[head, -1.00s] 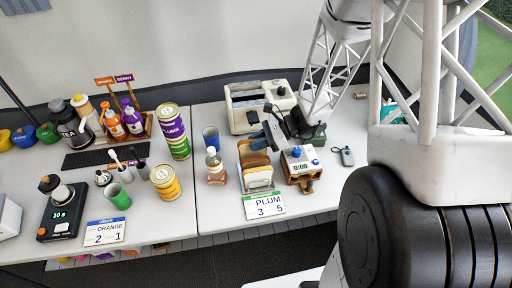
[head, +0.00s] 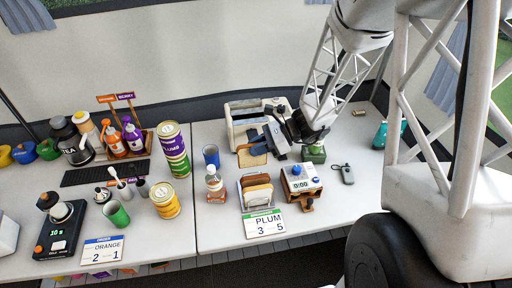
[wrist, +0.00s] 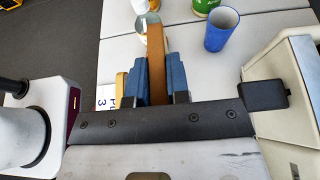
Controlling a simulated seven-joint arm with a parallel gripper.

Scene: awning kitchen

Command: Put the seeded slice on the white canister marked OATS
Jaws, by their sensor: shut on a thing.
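My gripper (head: 262,143) is shut on a brown bread slice (head: 252,157), above and behind the slice rack. In the wrist view the slice (wrist: 156,62) stands edge-on between the two blue fingers (wrist: 157,80). Its faces are turned away there, so I cannot see seeds. The rack (head: 242,198) holds other brown and pale slices (head: 260,192). I cannot make out a white canister marked OATS in either view.
A toaster (head: 238,124) stands behind my gripper; a blue cup (head: 211,156) and a bottle (head: 214,187) stand left of it. A timer box (head: 301,178) is right of the rack. Tall cans (head: 174,150) stand on the left table.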

